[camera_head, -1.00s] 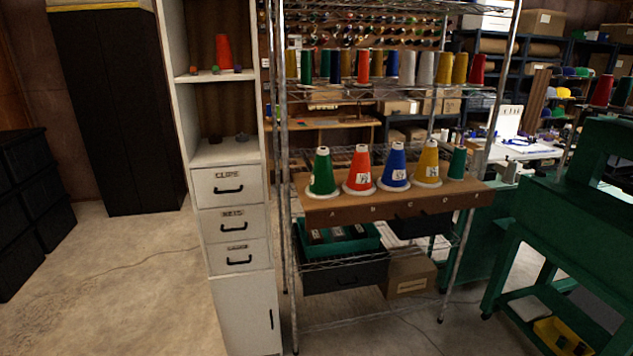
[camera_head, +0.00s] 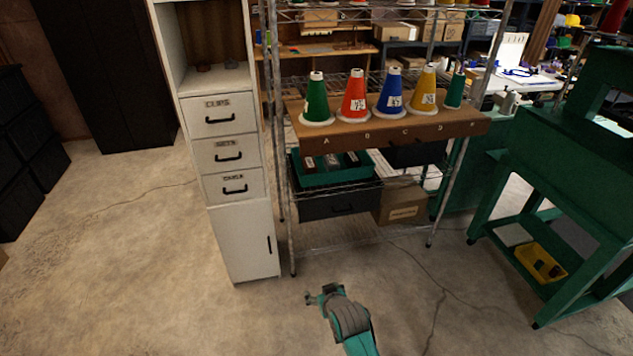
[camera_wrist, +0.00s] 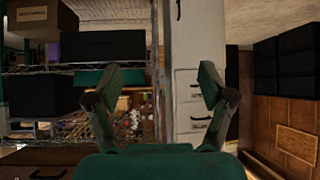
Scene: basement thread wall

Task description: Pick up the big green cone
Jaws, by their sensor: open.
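The big green cone (camera_head: 316,98) stands upright at the left end of a wooden board (camera_head: 392,134) on the wire rack in the head view. Red (camera_head: 354,95), blue (camera_head: 390,92) and yellow (camera_head: 424,90) cones stand in a row to its right. A smaller green cone (camera_head: 455,90) is at the right end. My gripper (camera_head: 318,297) is low over the floor in front of the rack, well below and apart from the cones. In the wrist view my gripper (camera_wrist: 160,85) is open and empty. I cannot make out the big green cone there.
A white drawer cabinet (camera_head: 242,240) stands left of the rack, close beside the cone's end. A green bin (camera_head: 310,180) and a cardboard box (camera_head: 402,204) sit below the board. A green machine stand (camera_head: 545,165) is at the right. The floor in front is clear.

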